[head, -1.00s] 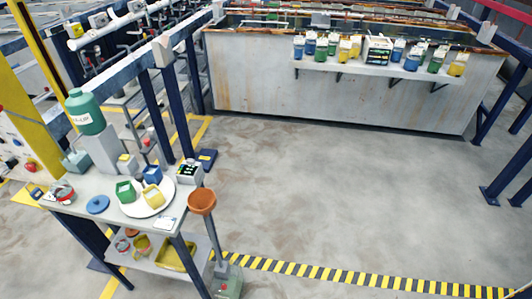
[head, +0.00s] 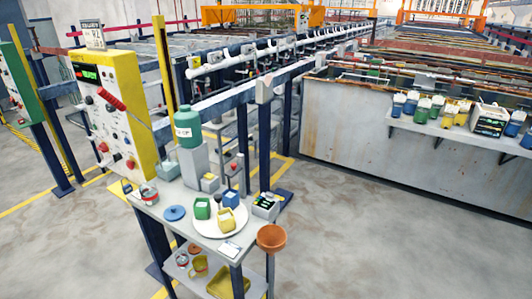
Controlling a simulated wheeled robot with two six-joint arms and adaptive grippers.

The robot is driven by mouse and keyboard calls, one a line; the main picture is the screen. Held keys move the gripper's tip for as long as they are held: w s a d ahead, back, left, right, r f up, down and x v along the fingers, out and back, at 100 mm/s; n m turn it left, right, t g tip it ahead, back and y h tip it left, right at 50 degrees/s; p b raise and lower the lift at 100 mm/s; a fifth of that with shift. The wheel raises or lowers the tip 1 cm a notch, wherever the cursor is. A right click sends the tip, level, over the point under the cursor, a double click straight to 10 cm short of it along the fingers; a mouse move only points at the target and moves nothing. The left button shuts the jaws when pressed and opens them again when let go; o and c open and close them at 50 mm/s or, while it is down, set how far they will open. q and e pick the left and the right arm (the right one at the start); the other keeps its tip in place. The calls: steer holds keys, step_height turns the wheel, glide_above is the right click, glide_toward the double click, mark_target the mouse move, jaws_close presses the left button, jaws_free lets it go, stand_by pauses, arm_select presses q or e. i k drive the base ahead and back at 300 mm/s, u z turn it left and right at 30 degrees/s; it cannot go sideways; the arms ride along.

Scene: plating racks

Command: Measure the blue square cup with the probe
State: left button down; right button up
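The blue square cup (head: 230,199) sits at the back right of a round white plate (head: 208,231) on the small grey bench. A green square cup (head: 202,208) is to its left and a yellow square cup (head: 225,218) is just in front of it. A small grey meter with a dark display (head: 266,205) stands at the bench's right end, right of the plate. I cannot make out a probe at this size. Neither of my grippers is in view.
A green bottle (head: 188,128) stands on a grey block behind the plate. A blue disc (head: 175,213) and a tin (head: 149,194) lie left. An orange bowl (head: 271,237) stands at the bench's right corner. A wall shelf (head: 440,131) holds several coloured containers. The floor at right is clear.

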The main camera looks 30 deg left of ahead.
mark_target(234, 170)
steer(key=u, duration=1.2)
